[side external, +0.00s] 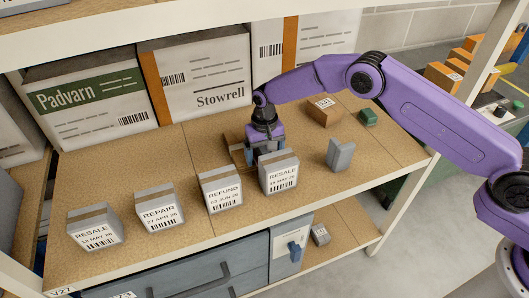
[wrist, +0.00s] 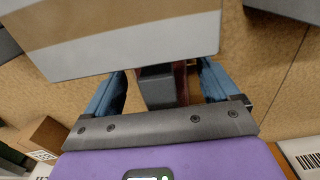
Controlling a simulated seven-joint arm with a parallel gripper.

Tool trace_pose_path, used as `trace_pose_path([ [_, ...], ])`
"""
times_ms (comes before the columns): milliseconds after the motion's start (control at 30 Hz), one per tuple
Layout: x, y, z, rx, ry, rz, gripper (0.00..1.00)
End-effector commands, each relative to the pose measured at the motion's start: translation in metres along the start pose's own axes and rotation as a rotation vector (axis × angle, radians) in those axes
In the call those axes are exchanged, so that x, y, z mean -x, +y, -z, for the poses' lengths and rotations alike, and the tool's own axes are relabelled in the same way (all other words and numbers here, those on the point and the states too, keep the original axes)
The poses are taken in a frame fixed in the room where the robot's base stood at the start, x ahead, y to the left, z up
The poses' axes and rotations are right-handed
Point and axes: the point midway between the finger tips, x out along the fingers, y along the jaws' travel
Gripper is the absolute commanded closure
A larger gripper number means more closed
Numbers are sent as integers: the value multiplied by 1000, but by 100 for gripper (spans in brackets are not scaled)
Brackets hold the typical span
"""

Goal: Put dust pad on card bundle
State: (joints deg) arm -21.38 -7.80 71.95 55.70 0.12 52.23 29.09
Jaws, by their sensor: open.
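My gripper (side external: 265,152) is open and points down behind the row of grey boxes; in the wrist view its blue fingers (wrist: 160,80) stand apart. A small dark grey block (wrist: 157,88) with a reddish-brown part lies between the fingers, with visible gaps on both sides; I cannot tell whether it is the dust pad. A brown piece (side external: 238,155) shows beside the gripper, partly hidden. A small green block (side external: 369,117) and a grey upright piece (side external: 341,154) stand to the right. I cannot tell which thing is the card bundle.
Grey boxes labelled RESALE (side external: 94,228), REPAIR (side external: 160,209), REFUND (side external: 222,190) and RESALE (side external: 280,173) line the shelf's front; the last is close to my gripper. A brown carton (side external: 323,110) and large cartons (side external: 205,80) stand behind. The shelf's right end (side external: 385,150) is clear.

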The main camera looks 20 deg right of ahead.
Motion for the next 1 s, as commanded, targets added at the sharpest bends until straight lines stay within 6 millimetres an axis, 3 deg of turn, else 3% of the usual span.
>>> trace_pose_path([
  [167, 14, 0, 1, 0, 2, 1, 12],
  [700, 109, 0, 1, -1, 2, 0, 12],
  [1000, 123, 0, 0, -1, -1, -2, 12],
])
